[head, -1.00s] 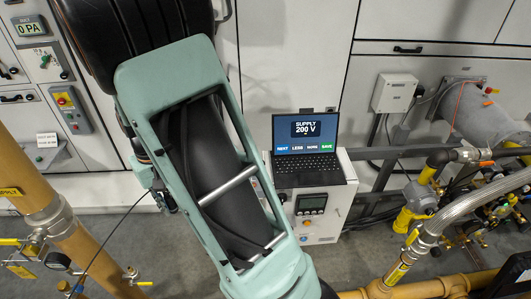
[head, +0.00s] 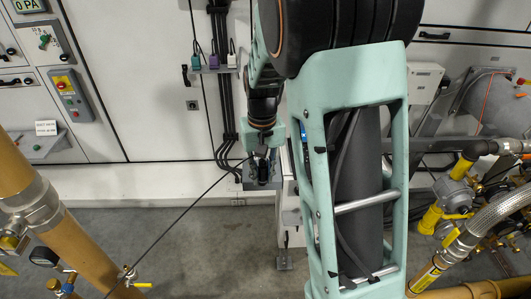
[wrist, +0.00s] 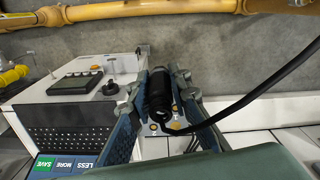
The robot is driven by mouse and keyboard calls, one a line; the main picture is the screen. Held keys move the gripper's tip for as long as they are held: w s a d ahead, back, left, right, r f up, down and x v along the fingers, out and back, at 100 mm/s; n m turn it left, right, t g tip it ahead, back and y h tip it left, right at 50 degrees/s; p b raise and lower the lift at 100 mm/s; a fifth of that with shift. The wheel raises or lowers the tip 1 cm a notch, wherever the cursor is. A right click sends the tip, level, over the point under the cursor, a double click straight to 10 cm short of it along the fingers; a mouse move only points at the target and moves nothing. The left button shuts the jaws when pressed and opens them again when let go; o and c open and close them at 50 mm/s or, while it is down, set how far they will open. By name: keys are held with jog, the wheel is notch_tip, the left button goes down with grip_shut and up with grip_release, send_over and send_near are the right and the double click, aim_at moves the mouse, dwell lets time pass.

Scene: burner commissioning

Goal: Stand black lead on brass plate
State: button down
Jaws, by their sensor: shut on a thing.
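My gripper (wrist: 160,90) is shut on the black lead (wrist: 158,95), a ribbed black cylinder held between its two blue-grey fingers in the wrist view. A black cable (wrist: 250,98) runs from the lead's near end to the right edge. In the head view my gripper (head: 262,170) hangs beside the cabinet, and the lead's cable (head: 185,212) slants down to the lower left. Small brass-coloured spots (wrist: 154,127) show on a pale surface behind the lead. I cannot tell whether they belong to the brass plate, or whether the lead touches anything.
A wall shelf (head: 214,69) holds several coloured connectors. Yellow pipework (head: 450,195) stands at right; the floor at left centre is open.

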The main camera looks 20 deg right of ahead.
notch_tip(320, 180, down, 10)
jog(key=w+b, duration=0.2)
jog(key=b, duration=1.1)
jog(key=w+r+m+p, duration=0.1)
jog(key=w+m+p, duration=0.1)
jog(key=w, duration=0.1)
jog(key=w+r+m+p, duration=0.1)
jog(key=w+m+p, duration=0.2)
jog(key=w+d+r+m+p, duration=0.1)
jog(key=w+m+p, duration=0.1)
jog(key=w+m, duration=0.1)
jog(key=shift+w+r+p, duration=0.4)
jog(key=shift+w, duration=0.1)
jog(key=w+m+p, duration=0.8)
jog(key=m+p, duration=0.1)
jog(key=shift+w+r+p, duration=0.35)
jog(key=shift+w+p, duration=0.05)
jog(key=shift+f, duration=0.1)
jog(key=shift+f+b, duration=1.5)
jog(key=shift+f, duration=1)
jog(key=shift+f, duration=0.2)
